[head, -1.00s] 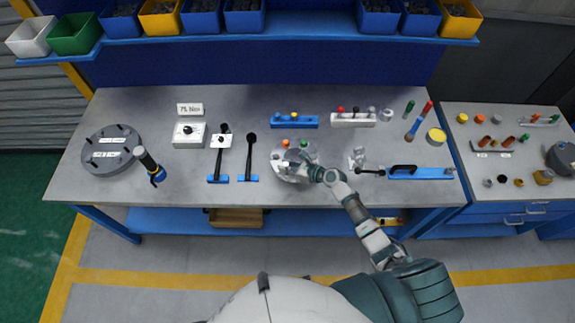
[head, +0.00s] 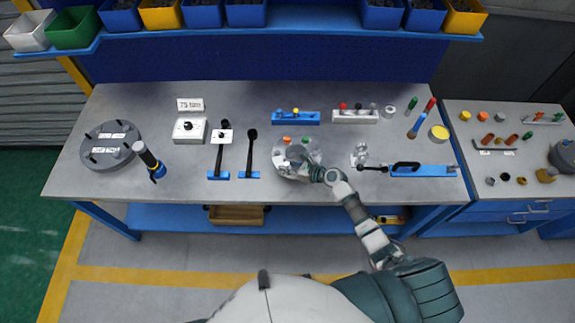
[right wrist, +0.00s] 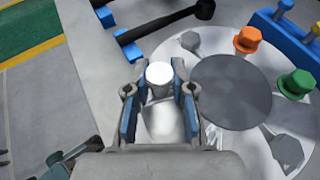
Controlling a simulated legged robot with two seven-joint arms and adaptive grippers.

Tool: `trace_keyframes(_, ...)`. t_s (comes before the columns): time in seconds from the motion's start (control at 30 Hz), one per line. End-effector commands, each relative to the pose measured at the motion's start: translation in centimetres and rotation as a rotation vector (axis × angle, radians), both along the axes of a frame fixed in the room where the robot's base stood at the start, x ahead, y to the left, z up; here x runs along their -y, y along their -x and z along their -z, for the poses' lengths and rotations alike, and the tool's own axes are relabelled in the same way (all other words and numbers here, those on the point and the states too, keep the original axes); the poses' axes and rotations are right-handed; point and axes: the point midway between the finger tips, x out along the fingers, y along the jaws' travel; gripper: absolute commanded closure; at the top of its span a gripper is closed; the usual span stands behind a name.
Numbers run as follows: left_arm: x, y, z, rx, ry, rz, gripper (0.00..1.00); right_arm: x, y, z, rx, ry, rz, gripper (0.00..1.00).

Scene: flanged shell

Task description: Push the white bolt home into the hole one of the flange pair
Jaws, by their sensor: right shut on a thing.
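The flange pair (head: 309,147) is a round light-grey disc on the bench with a dark round centre, also in the right wrist view (right wrist: 232,92). An orange bolt (right wrist: 248,39) and a green bolt (right wrist: 295,84) stand on its rim. My right gripper (right wrist: 159,80) is shut on the white bolt (right wrist: 160,73), whose head shows between the two fingers. In the head view my right gripper (head: 297,170) is at the flange's near edge and hides the bolt. The hole under the bolt is hidden, so I cannot tell how deep it sits. My left gripper is not in view.
Black-handled tools (head: 250,155) on blue bases lie left of the flange. A blue rack (head: 296,118) stands behind it. A clear part (head: 360,155) and a blue tool (head: 423,171) lie to the right. The bench front left of the flange is clear.

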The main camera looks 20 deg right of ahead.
Motion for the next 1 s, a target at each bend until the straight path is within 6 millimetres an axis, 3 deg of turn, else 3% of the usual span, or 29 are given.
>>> trace_keyframes(0.07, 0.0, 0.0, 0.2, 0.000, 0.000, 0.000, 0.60, 0.0, 0.0, 0.3, 0.000, 0.000, 0.000, 1.00)
trace_keyframes(0.1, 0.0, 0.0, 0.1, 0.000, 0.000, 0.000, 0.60, 0.0, 0.0, 0.2, -0.001, 0.001, 0.000, 0.67)
trace_keyframes(0.2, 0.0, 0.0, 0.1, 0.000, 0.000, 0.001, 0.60, 0.0, 0.0, 0.2, -0.001, 0.001, 0.000, 0.48)
trace_keyframes(0.57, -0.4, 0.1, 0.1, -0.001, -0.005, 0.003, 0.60, 0.5, 0.4, 0.1, -0.003, 0.003, 0.001, 0.48)
trace_keyframes(1.0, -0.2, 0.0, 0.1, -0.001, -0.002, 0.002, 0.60, 6.0, 6.3, -3.3, -0.002, 0.004, -0.002, 0.48)
